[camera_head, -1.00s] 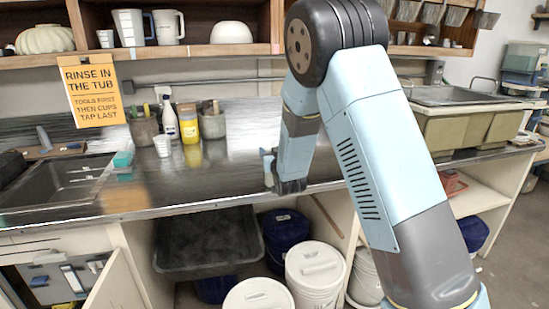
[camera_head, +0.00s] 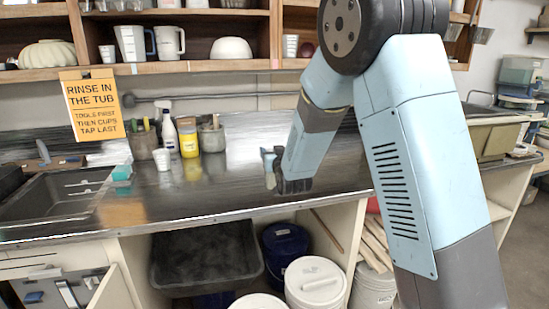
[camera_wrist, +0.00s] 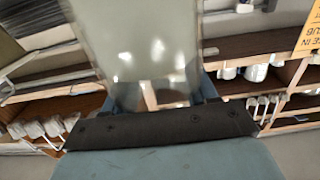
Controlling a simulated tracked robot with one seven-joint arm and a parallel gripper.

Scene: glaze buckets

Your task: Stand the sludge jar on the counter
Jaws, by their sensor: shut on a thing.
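A grey-green, translucent vessel, which I take to be the sludge jar (camera_wrist: 150,45), fills the upper middle of the wrist view, directly in front of the dark palm of my gripper. My gripper (camera_head: 269,167) is shut on it. In the head view my gripper shows over the middle of the dark, shiny counter (camera_head: 240,185).
A sink (camera_head: 60,195) is at left. The counter between them and my gripper is clear. White buckets (camera_head: 315,282) stand below.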

